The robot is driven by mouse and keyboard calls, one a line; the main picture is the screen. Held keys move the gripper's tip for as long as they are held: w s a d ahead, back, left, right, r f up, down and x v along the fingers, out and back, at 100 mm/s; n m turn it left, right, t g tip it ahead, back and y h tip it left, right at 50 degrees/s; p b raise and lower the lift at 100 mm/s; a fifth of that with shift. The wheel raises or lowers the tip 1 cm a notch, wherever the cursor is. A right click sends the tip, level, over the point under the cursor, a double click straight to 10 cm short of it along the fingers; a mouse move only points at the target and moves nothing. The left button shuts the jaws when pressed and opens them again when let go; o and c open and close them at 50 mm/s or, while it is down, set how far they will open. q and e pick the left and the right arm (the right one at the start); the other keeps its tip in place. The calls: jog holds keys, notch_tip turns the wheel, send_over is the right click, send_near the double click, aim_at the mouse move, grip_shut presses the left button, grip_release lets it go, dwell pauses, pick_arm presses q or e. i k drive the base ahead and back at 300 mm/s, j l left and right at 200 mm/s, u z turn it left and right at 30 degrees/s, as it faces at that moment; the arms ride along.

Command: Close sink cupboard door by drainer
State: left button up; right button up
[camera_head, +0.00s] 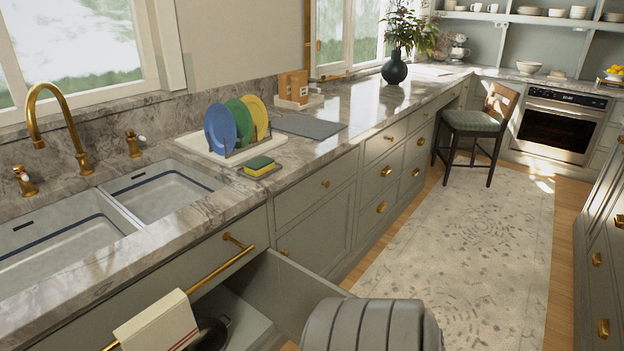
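The sink cupboard door (297,292) by the drainer is a grey-green panel at the lower middle of the head view. It stands open, swung out from the cabinet front, and its lower part runs out of view or is hidden. The drainer (212,151) is a white tray on the marble counter, with a blue, a green and a yellow plate standing in its rack. Inside the open cupboard (238,318) a dark round item (208,336) shows in part. Neither of my grippers shows in this view.
A gold rail (205,276) with a striped towel (158,327) runs along the front below the double sink (70,235). Closed drawers (317,190) continue to the right. A patterned rug (470,240) covers the open floor, and a stool (476,122) stands farther back.

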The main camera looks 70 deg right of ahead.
aim_at(296, 291)
jog(key=k+l, duration=0.1)
jog(key=l, duration=0.3)
jog(key=k+l+u, duration=0.1)
jog(key=l, duration=0.3)
jog(key=k+l, duration=0.15)
jog(key=l, duration=0.2)
jog(key=k+l+u, duration=0.1)
jog(key=l, duration=0.3)
jog(key=k+l, duration=0.15)
jog(key=l, duration=0.2)
jog(key=k+l+u, duration=0.1)
jog(key=l, duration=0.3)
